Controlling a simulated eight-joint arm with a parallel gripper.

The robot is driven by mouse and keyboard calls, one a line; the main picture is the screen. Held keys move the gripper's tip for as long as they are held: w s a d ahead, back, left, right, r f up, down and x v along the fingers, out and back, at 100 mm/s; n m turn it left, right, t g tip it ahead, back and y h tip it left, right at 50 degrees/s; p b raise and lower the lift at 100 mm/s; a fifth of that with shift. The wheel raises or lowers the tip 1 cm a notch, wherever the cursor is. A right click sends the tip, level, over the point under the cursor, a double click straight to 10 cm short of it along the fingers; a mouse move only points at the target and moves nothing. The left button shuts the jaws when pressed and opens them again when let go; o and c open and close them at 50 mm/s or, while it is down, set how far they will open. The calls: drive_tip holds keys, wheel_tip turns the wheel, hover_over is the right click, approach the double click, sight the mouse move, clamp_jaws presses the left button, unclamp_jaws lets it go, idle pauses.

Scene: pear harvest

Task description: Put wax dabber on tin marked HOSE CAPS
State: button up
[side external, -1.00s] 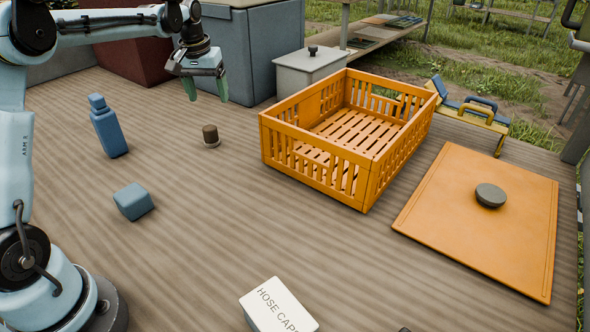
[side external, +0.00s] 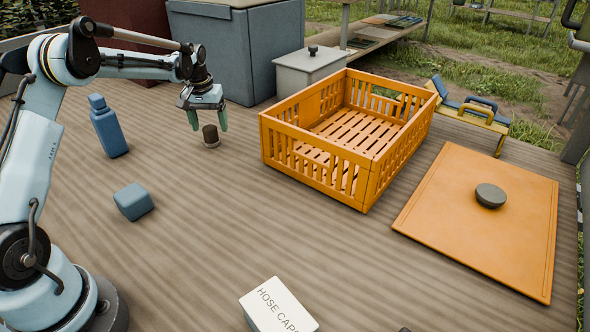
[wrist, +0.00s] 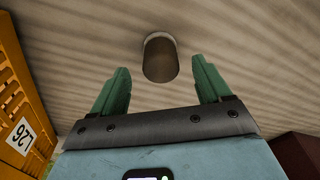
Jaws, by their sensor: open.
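The wax dabber appears to be the small brown cylinder with a pale base (side external: 211,136), standing upright on the wooden table. It also shows in the wrist view (wrist: 160,58), just beyond the fingertips and roughly centred between them. My gripper (side external: 209,126) is open, its green fingers pointing down close above the cylinder. In the wrist view my gripper (wrist: 160,82) is empty. The white tin marked HOSE CAPS (side external: 278,308) sits at the front of the table, partly cut off by the lower picture edge, with its top bare.
An orange slatted crate (side external: 368,180) stands right of my gripper. A blue bottle (side external: 109,128) and a blue block (side external: 133,201) are to the left. An orange board (side external: 450,242) with a grey-green disc (side external: 490,196) lies at the right. The table between cylinder and tin is clear.

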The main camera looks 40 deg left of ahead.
sight(209, 127)
drive_tip(key=shift+a+f, duration=0.15)
drive_tip(key=shift+f, duration=1.8)
drive_tip(key=shift+r, duration=0.1)
drive_tip(key=c, duration=1.2)
